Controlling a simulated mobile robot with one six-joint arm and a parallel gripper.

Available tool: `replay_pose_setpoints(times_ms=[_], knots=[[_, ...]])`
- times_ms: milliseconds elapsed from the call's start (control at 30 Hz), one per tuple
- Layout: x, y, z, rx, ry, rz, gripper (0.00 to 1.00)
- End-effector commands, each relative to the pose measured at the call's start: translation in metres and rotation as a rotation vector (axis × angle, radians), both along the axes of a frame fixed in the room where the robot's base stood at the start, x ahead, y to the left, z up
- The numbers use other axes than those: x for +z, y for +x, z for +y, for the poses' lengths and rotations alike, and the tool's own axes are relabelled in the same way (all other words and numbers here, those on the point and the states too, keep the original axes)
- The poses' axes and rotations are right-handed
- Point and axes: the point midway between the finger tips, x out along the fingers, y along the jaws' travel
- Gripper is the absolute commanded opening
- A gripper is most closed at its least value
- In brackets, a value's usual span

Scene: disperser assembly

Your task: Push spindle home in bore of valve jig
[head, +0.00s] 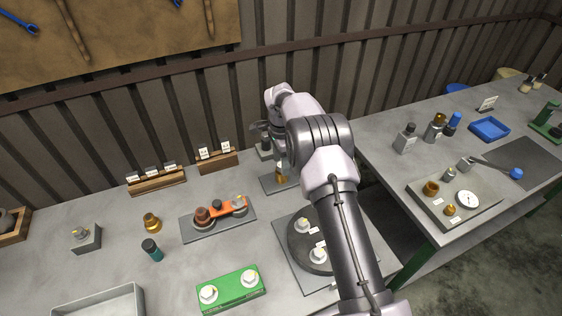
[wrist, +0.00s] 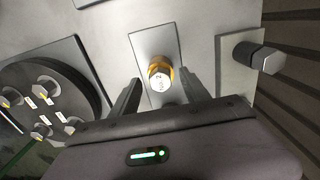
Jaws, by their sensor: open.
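A brass-coloured round piece with a pale, marked hexagonal top (wrist: 161,74) stands on a grey plate (wrist: 145,42) in the wrist view; I take these for the spindle and valve jig. In the head view the brass piece (head: 281,177) shows beside my arm, on its plate (head: 268,186), partly hidden. My gripper (wrist: 160,79) is open, with one finger on each side of the brass piece in the wrist view. I see no clear contact. The bore is hidden, and I cannot tell how deep the spindle sits. In the head view my gripper (head: 262,130) is partly hidden.
A black cylinder with a hexagonal top (wrist: 262,58) stands on another plate, right of the gripper. A round dark fixture (head: 301,252) with several hex pieces lies in front. A green block (head: 231,289) and an orange lever (head: 227,208) are to the left.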

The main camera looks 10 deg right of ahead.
Motion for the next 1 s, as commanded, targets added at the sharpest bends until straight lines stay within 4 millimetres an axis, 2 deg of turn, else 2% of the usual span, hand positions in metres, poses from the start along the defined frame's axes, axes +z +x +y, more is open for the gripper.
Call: replay_pose_setpoints(times_ms=[67,167,500,600,767,1000], knots=[[0.002,0.000,0.000,0.000,0.000,0.000,0.54],[0.017,0.001,0.000,0.000,-0.001,-0.002,0.54],[0.129,0.001,0.000,0.000,0.000,-0.003,0.54],[0.153,0.001,0.000,-0.001,-0.001,-0.002,0.54],[0.172,0.000,0.000,0.000,0.000,-0.001,0.54],[0.174,0.000,0.000,0.000,0.000,0.000,0.54]])
